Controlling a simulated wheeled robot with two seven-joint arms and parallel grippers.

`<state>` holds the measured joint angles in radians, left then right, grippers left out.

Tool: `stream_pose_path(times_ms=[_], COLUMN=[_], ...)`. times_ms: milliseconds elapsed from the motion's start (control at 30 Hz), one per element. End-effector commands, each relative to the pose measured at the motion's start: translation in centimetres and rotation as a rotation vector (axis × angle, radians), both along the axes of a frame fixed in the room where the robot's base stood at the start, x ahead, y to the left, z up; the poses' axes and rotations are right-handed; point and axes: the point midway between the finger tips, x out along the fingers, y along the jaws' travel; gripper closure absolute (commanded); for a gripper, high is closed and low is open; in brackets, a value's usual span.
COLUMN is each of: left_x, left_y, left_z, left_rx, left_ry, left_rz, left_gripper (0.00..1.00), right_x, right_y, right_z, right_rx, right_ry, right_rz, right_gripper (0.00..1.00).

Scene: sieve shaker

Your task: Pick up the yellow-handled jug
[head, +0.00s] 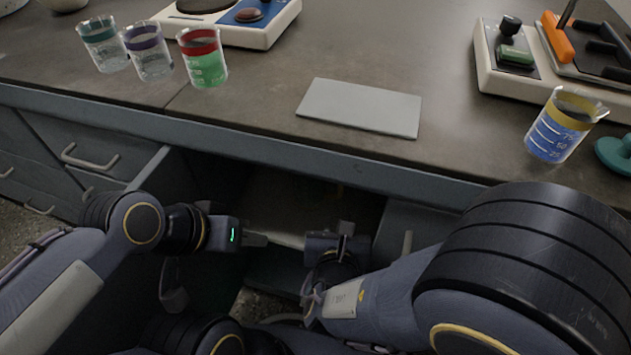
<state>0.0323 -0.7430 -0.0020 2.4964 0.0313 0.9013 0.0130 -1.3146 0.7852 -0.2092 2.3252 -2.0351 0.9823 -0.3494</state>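I see no jug with a clear yellow handle. The nearest match is a clear vessel with a yellow band (563,122) and blue contents, upright at the right of the worktop; no handle on it can be made out. My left gripper (258,239) is low in front of the bench, pointing right, at the open dark space under the worktop. My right gripper (345,240) is just right of it, also below the worktop edge. Both are well away from the vessel. The finger gaps are too small and shadowed to judge.
A teal-banded beaker (104,44), a purple-banded beaker (148,51) and a red-banded beaker with green contents (204,60) stand at back left. A grey plate (361,107) lies mid-worktop. Machines stand behind at left (228,33) and right (500,75). The bench's front edge (300,165) lies above my grippers.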

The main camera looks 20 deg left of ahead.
Motion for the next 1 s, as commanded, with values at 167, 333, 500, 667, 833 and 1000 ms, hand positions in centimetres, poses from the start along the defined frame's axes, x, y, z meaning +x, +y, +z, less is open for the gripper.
stream_pose_path(times_ms=[167, 333, 500, 667, 833, 1000], left_x=[0.0, 0.0, 0.0, 0.0, 0.0, 0.0], left_y=[0.0, 0.0, 0.0, 0.0, 0.0, 0.0], left_z=[-1.0, -1.3, -1.5, -2.7, -3.5, -3.6], left_rx=[0.000, 0.000, 0.000, 0.000, 0.000, 0.000], left_ry=[0.000, 0.000, 0.000, 0.000, 0.000, 0.000], left_rz=[0.000, 0.000, 0.000, 0.000, 0.000, 0.000], left_gripper=[0.64, 0.64, 0.64, 0.64, 0.64, 0.64], right_x=[3.8, 5.7, 6.7, 9.2, 11.4, 12.1], right_y=[0.7, 1.1, 1.3, 1.8, 2.2, 2.3], right_z=[-0.2, 0.0, 0.0, -1.1, -1.8, -1.9], right_rx=[0.002, 0.001, 0.002, 0.001, 0.001, 0.000], right_ry=[-0.002, -0.002, -0.002, -0.002, -0.002, -0.001], right_rz=[-0.004, -0.003, -0.003, -0.004, -0.002, -0.002], right_gripper=[0.77, 0.77, 0.77, 0.77, 0.77, 0.77])
